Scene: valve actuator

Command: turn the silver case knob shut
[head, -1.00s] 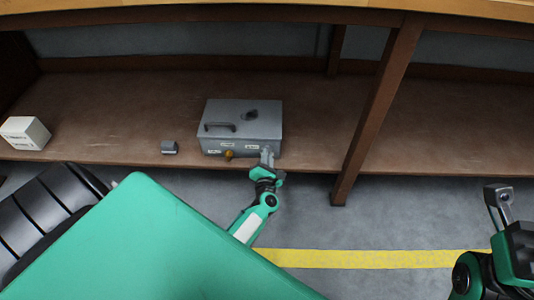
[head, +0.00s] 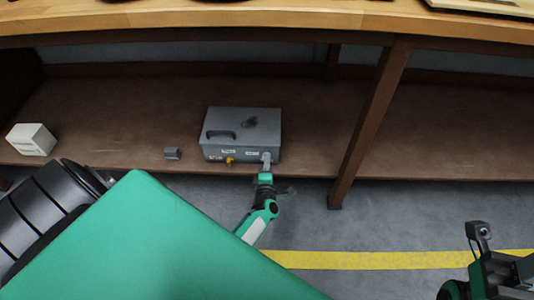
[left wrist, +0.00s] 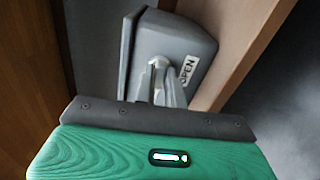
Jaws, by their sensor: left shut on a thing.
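A silver-grey case (head: 242,130) with a handle on its lid stands on the low brown shelf in the head view. Its front face carries small white labels and a brass-coloured knob (head: 229,160). My left gripper (head: 266,158) is at the right end of the front face, shut on a silver knob. In the left wrist view the silver knob (left wrist: 158,66) shows between the fingers, beside a label reading OPEN (left wrist: 187,70) on the case (left wrist: 175,40). The fingers hide part of the knob. My right gripper (head: 478,232) is at the lower right, away from the case; its jaw opening is unclear.
A small grey block (head: 172,153) lies left of the case, and a white box (head: 31,139) is at the far left of the shelf (head: 110,115). A wooden post (head: 370,125) stands to the right. The wooden tabletop (head: 240,20) overhangs the shelf.

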